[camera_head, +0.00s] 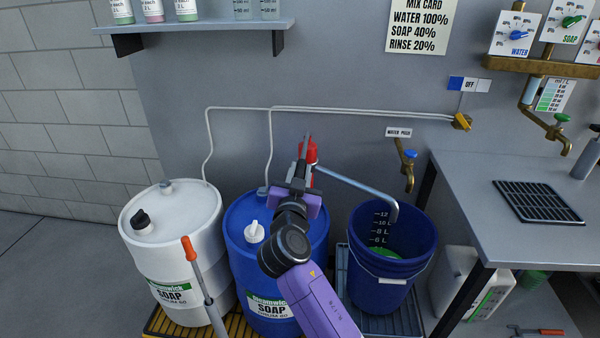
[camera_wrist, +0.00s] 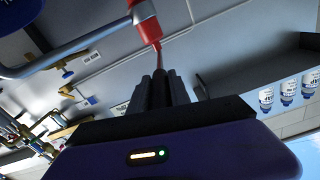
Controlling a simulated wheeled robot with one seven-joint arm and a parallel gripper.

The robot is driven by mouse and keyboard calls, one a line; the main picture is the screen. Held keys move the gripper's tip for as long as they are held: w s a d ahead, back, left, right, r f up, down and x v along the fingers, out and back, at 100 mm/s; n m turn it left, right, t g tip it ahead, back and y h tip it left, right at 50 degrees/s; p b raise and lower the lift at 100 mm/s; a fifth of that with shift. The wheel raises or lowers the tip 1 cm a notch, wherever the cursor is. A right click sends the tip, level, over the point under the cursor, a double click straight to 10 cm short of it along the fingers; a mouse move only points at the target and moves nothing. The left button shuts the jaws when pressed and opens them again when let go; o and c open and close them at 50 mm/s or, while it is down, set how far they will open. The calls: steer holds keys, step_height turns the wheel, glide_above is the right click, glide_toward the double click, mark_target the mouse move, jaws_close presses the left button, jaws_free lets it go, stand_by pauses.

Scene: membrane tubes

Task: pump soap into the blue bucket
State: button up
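The blue bucket (camera_head: 360,285) stands on a grey slatted base, with some green liquid (camera_head: 384,254) low inside below its scale marks. A blue soap drum (camera_head: 245,290) stands left of it. A red-topped pump (camera_head: 311,152) rises from this drum, and its grey spout (camera_head: 360,186) bends down into the bucket. My gripper (camera_head: 304,150) is above the drum, at the pump's red part. In the wrist view the fingers (camera_wrist: 160,85) are close together, and the thin red handle (camera_wrist: 155,42) reaches their tips. Whether they pinch it or only touch it is unclear.
A white soap drum (camera_head: 170,235) stands left, with an orange-handled tool (camera_head: 195,270) in front. A grey bench (camera_head: 470,190) with a drain grate (camera_head: 538,201) is right of the bucket. A brass water tap (camera_head: 409,170) is on the wall behind. A shelf (camera_head: 195,27) hangs upper left.

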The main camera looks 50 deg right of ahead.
jaws_close()
stand_by(1.1)
